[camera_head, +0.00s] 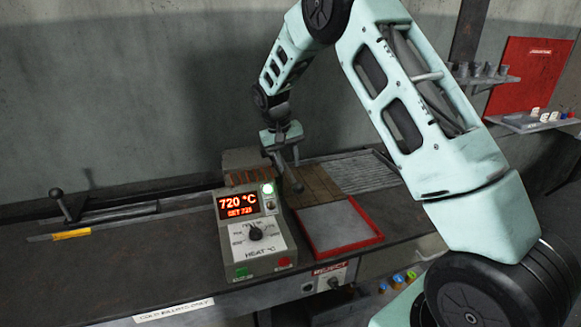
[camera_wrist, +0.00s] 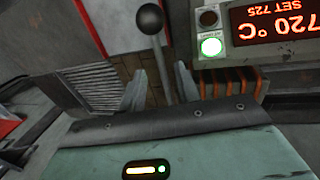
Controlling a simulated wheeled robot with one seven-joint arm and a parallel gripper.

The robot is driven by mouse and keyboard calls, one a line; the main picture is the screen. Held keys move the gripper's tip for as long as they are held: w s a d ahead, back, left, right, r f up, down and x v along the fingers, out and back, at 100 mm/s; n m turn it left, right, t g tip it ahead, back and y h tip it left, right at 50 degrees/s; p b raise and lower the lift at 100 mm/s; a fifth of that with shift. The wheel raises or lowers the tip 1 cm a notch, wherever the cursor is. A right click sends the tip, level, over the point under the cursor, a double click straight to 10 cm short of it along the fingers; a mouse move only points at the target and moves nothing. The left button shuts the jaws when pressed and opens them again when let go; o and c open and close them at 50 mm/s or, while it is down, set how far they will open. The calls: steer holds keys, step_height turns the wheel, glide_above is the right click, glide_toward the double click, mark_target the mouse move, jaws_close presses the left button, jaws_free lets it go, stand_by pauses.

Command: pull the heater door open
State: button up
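The heater's grey control box (camera_head: 255,232) stands on the bench and reads 720 °C, SET 725. Its display (camera_wrist: 275,25) shows upside down in the wrist view. Behind the box is the heater body (camera_head: 247,160) with copper-coloured coils (camera_wrist: 238,85). A dark rod handle (camera_head: 291,178) with a black ball knob (camera_wrist: 150,18) sticks out beside the coils. My gripper (camera_wrist: 160,80) is open, with one finger on each side of the rod and gaps showing between. In the head view my gripper (camera_head: 284,152) hangs over the heater's right side. I cannot make out the door panel itself.
A red-rimmed tray (camera_head: 340,226) lies right of the control box. A ribbed grey plate (camera_head: 358,172) lies behind it. A rail with a ball-knobbed lever (camera_head: 62,204) runs along the left. Shelves with small items (camera_head: 535,121) hang at right.

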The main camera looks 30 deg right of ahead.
mark_target(292, 176)
steer(key=shift+p+x, duration=0.4)
steer(key=shift+x, duration=1.6)
jaws_close()
steer(key=shift+r, duration=0.15)
